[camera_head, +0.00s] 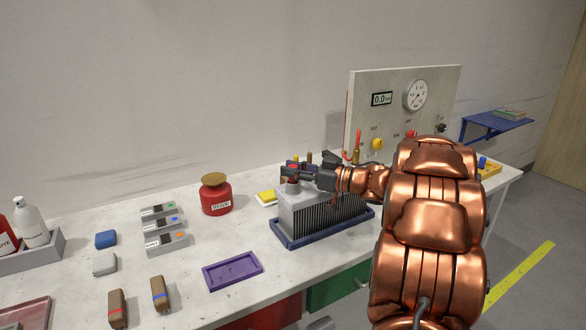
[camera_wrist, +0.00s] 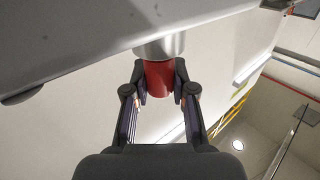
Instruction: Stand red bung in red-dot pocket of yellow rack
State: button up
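The red bung (camera_wrist: 159,78) is between my gripper's fingertips (camera_wrist: 160,82) in the wrist view, its end against a round silver metal neck (camera_wrist: 160,46). The fingers appear closed against its sides. In the head view my gripper (camera_head: 296,174) is at the top left end of a grey finned block (camera_head: 312,208), with a little red (camera_head: 293,180) showing below it. A yellow rack (camera_head: 491,169) with a blue piece in it stands at the table's right end, partly hidden by my arm. I cannot make out its red-dot pocket.
The finned block sits in a blue tray (camera_head: 287,244). A gauge panel (camera_head: 361,100) stands behind it. A red canister (camera_head: 216,196), a purple tray (camera_head: 233,270), grey labelled blocks (camera_head: 163,229) and other small items lie to the left. My arm covers the table's right side.

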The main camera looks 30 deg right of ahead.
jog(key=o, duration=0.4)
jog(key=shift+o, duration=0.2)
jog(key=shift+f+b, duration=0.1)
jog(key=shift+b, duration=0.35)
